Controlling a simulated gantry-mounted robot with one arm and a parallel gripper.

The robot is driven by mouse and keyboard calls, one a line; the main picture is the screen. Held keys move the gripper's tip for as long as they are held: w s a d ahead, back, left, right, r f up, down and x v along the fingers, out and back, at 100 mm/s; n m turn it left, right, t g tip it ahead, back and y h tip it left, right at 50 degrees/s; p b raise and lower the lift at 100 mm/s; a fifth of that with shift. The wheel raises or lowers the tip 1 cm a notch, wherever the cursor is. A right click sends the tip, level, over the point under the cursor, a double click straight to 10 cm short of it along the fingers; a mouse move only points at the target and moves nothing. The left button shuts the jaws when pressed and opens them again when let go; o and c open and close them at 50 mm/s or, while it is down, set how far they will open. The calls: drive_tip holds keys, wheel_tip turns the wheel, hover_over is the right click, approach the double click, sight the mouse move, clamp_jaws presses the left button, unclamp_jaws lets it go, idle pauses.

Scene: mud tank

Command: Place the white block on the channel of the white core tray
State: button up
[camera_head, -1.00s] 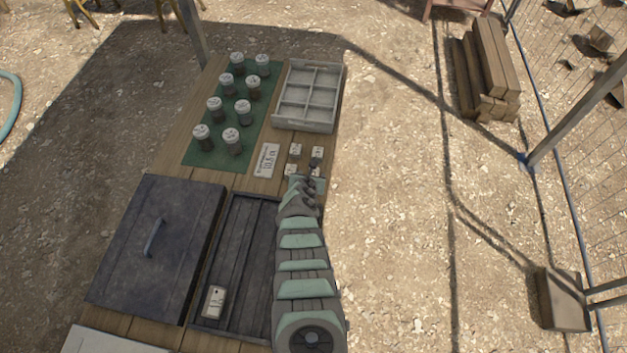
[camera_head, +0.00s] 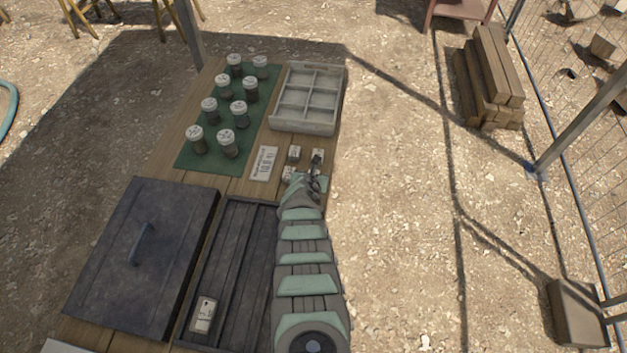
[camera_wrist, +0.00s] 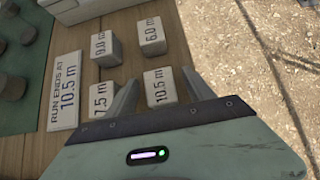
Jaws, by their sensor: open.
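Several small white blocks stand on the wooden table. In the wrist view they read 9.0 m (camera_wrist: 106,48), 6.0 m (camera_wrist: 152,36), 7.5 m (camera_wrist: 101,100) and 10.5 m (camera_wrist: 160,87). My gripper (camera_wrist: 162,77) is open and empty, its fingers on either side of the 10.5 m block; I cannot tell whether they touch it. In the head view my gripper (camera_head: 317,170) covers that block. A long dark tray with channels (camera_head: 238,255) lies to the left of my arm, holding a white labelled block (camera_head: 203,315) at its near end. No white channelled tray shows clearly.
A sign (camera_head: 264,163) reads "RUN ENDS AT 10.5 m". A pale compartment box (camera_head: 308,130) stands beyond the blocks. Lidded jars (camera_head: 239,113) stand on a green mat (camera_head: 190,160). A dark lidded box (camera_head: 145,255) is left of the tray. Gravel lies to the right.

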drive_tip(key=shift+c, duration=0.3)
clamp_jaws()
idle(0.3)
wheel_tip(320, 180, up, 10)
drive_tip(key=p, duration=0.9)
drive_tip(key=shift+p, duration=0.3)
drive_tip(key=shift+w+d+r, duration=0.15)
drive_tip(key=shift+d+r, duration=0.1)
drive_tip(key=shift+d, duration=0.35)
drive_tip(key=shift+m+h, duration=0.5)
drive_tip(key=shift+m, duration=0.3)
drive_tip(key=shift+w+d+r, duration=0.1)
drive_tip(key=shift+d+r, duration=0.15)
drive_tip(key=shift+d, duration=0.4)
drive_tip(key=shift+w+d+r, duration=0.1)
drive_tip(key=shift+d+r, duration=0.1)
drive_tip(key=shift+d, duration=0.5)
drive_tip(key=shift+w+d+r, duration=0.1)
drive_tip(key=shift+d+r, duration=0.15)
drive_tip(key=shift+d, duration=0.4)
